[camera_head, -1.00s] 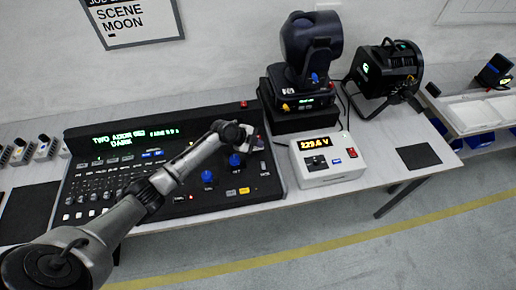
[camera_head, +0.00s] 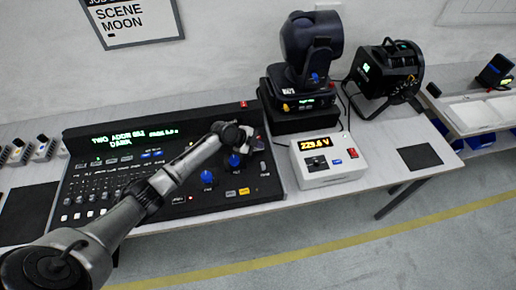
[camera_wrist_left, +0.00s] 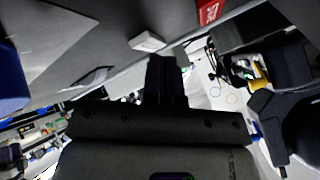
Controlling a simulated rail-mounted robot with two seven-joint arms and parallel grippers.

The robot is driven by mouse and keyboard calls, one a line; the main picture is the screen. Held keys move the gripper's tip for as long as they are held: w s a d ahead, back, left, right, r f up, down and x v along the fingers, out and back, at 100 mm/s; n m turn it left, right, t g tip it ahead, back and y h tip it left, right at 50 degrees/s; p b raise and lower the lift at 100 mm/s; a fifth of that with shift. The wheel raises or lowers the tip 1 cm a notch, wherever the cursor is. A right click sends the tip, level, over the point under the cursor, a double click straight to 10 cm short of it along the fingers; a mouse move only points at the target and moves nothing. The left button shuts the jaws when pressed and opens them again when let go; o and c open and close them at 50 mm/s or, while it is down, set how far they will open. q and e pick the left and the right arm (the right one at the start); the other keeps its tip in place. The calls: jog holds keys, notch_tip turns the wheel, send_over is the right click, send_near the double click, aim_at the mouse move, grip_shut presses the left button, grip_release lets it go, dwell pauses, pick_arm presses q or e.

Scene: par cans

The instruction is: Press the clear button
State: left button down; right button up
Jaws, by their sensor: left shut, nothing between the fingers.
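A black lighting console (camera_head: 258,197) lies on the table, with a lit green text display (camera_head: 120,142), keys and blue knobs. My left arm reaches over it from the left. My left gripper (camera_head: 246,140) is over the console's right part, shut and empty, and hides some controls there. In the wrist view its closed fingers (camera_wrist_left: 167,70) end close to a small white button (camera_wrist_left: 147,41) on a dark panel; I cannot tell if they touch. A red button (camera_wrist_left: 210,11) is farther right. Labels are too small to say which button is clear. My right gripper is out of view.
A white box (camera_head: 328,163) with an orange readout stands right of the console. Behind are a moving-head light (camera_head: 311,50) on a black base and a black par can (camera_head: 386,72). A dark mat (camera_head: 419,157) lies on the table's right end.

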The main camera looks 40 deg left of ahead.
pick_arm(q)
jog(key=shift+f, duration=0.2)
jog(key=shift+r, duration=0.1)
dwell(0.4)
jog(key=shift+r, duration=0.45)
jog(key=shift+r+p, duration=0.25)
jog(key=shift+p, duration=0.05)
jog(key=shift+r+p, duration=0.3)
jog(key=shift+r, duration=0.1)
jog(key=shift+r+p, duration=1.45)
jog(key=shift+r, duration=0.7)
